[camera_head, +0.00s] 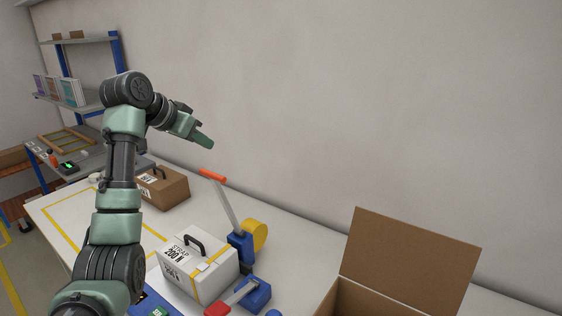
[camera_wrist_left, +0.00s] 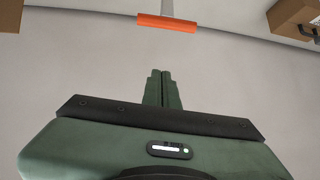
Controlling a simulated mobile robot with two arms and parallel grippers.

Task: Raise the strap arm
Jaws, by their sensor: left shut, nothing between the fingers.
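The strap arm (camera_head: 225,207) is a grey lever with an orange handle (camera_head: 212,175) at its top. It stands up steeply, leaning left, from a blue base (camera_head: 243,247) beside a yellow roll (camera_head: 257,234). My left gripper (camera_head: 208,142) is in the air above and slightly left of the handle in the head view, apart from it. Its green fingers are shut with nothing between them. In the left wrist view the orange handle (camera_wrist_left: 167,23) shows beyond the shut fingertips (camera_wrist_left: 161,74), with a visible gap. My right gripper is not in view.
A white strapped box (camera_head: 200,270) with a black handle stands left of the lever's base. A blue device with a red lever (camera_head: 232,299) is in front. A brown case (camera_head: 165,188) is farther back, an open carton (camera_head: 405,262) at right. The wall (camera_head: 380,110) runs behind the table.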

